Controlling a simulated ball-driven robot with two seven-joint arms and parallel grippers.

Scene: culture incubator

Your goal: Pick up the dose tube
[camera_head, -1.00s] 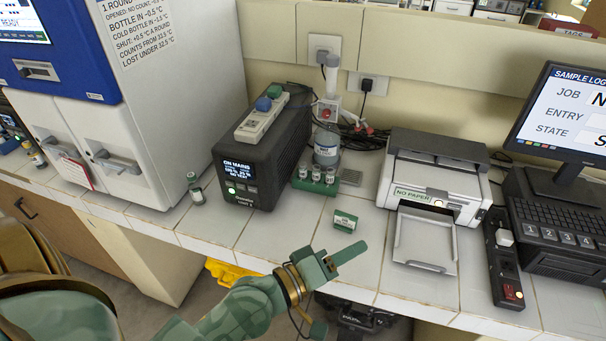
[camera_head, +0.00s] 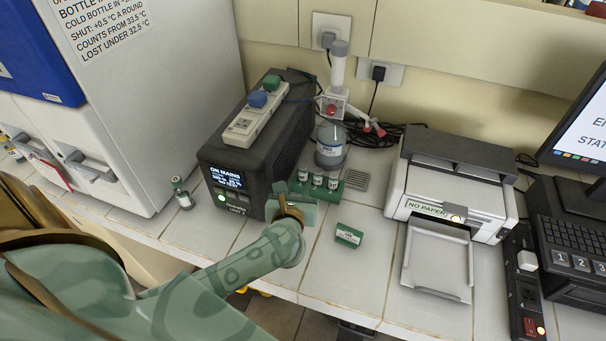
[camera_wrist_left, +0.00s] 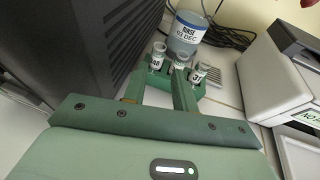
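Three small white-labelled tubes (camera_head: 318,180) stand in a green rack (camera_head: 350,180) beside the black power unit. In the left wrist view the tubes (camera_wrist_left: 198,74) stand upright, and the rack (camera_wrist_left: 213,92) is partly hidden by my gripper. I cannot tell which tube is the dose tube. My left gripper (camera_head: 297,200) is just in front of the rack's left end. In the left wrist view its fingers (camera_wrist_left: 158,84) are apart, pointing at the rack, with nothing seen held between them. My right gripper is not in view.
The black power unit (camera_head: 250,150) stands close on the left. A rinse bottle (camera_head: 330,150) is behind the rack. A small green labelled block (camera_head: 349,235) lies in front, and a printer (camera_head: 450,190) stands right. A capped vial (camera_head: 182,193) is by the white cabinet.

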